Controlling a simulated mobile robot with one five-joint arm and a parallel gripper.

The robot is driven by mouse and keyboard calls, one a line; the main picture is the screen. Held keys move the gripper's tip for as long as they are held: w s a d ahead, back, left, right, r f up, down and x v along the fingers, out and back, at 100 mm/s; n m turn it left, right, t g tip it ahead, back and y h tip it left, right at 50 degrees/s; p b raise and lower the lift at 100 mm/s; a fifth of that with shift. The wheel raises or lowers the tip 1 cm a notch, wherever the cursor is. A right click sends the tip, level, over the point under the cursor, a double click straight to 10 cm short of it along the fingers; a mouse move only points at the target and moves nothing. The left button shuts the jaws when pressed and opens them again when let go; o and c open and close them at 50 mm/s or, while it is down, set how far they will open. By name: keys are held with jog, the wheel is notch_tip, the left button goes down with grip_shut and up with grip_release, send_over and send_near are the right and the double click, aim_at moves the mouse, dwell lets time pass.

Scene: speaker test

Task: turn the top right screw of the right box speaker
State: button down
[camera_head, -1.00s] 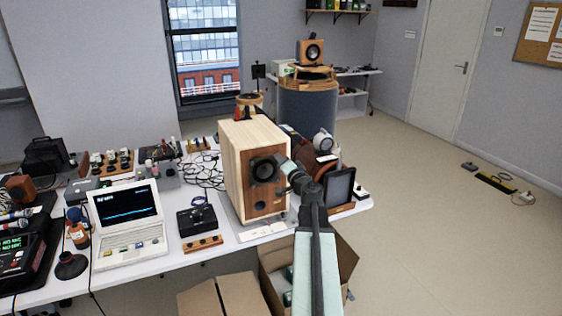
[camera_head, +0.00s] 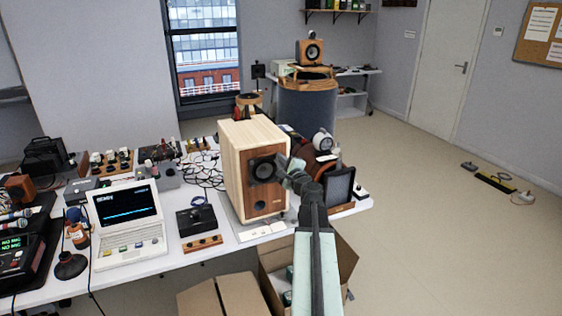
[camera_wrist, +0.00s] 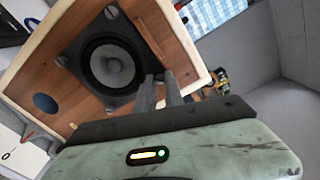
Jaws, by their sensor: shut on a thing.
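The box speaker (camera_head: 238,178) is a light wooden cabinet with a darker brown front, standing on the table. Its black driver (camera_head: 262,170) sits in a square frame, and a round port lies below it. The speaker front also shows tilted in the wrist view (camera_wrist: 150,20), with the driver (camera_wrist: 110,62). In the head view my gripper (camera_head: 281,163) is at the same corner.
A laptop (camera_head: 130,225), a small black device (camera_head: 196,220) and cables lie left of the speaker. A dark framed panel (camera_head: 339,187) stands to its right. Open cardboard boxes (camera_head: 345,262) sit below the table's front edge. The right floor is mostly clear.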

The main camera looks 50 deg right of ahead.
jog(key=m, duration=2.3)
jog(key=shift+a, duration=0.1)
jog(key=shift+m, duration=0.4)
jog(key=c, duration=1.7)
grip_release()
jog(key=v, duration=0.8)
